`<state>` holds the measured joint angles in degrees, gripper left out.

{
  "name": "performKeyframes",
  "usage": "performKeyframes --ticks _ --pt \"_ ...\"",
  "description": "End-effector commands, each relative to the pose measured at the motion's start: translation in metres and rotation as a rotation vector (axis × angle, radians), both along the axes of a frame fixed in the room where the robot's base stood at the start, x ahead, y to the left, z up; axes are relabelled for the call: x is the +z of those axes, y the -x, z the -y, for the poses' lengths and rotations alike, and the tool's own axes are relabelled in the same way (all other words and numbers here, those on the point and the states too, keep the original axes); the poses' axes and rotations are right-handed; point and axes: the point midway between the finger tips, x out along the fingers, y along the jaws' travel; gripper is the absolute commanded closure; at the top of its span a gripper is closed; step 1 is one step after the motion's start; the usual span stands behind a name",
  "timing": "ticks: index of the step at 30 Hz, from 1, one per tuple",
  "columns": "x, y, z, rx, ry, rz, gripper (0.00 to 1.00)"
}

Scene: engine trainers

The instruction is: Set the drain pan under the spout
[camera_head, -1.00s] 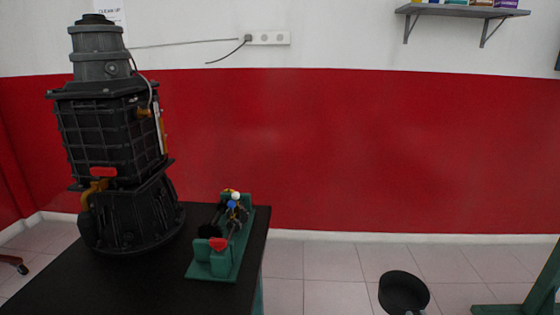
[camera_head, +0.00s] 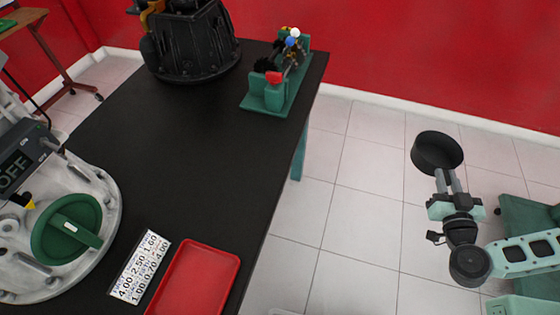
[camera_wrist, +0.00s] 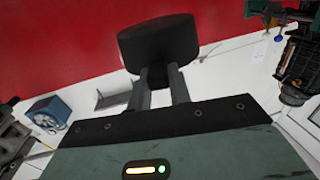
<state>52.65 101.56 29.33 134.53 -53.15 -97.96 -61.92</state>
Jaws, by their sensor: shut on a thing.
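The drain pan, a round black pan (camera_head: 437,150), is held out over the floor to the right of the table in the head view. My gripper (camera_head: 448,174) is shut on its near edge. In the wrist view the pan (camera_wrist: 158,40) sits at the tips of my gripper's fingers (camera_wrist: 160,72), seen mostly from its side. The black engine (camera_head: 192,45) stands at the table's far end, its top cut off.
The black table (camera_head: 170,150) bears a green stand with small coloured parts (camera_head: 275,85), a red tray (camera_head: 200,280), a number card (camera_head: 140,265) and a pale round machine with a green cap (camera_head: 70,228). Clear tiled floor (camera_head: 340,210) lies between table and pan.

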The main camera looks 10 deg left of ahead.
Motion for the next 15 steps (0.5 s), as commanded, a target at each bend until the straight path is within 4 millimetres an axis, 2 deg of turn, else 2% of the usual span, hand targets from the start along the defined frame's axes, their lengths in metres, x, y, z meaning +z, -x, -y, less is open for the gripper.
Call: performKeyframes --ticks 3,8,11,15 --pt "0.010 -0.015 -0.037 0.159 0.007 0.008 1.00" --pt "0.028 -0.028 -0.104 0.410 0.009 0.008 1.00" --pt "0.042 -0.029 -0.150 0.565 0.008 0.009 1.00" --pt "0.061 -0.017 -0.217 0.780 0.009 0.007 1.00"
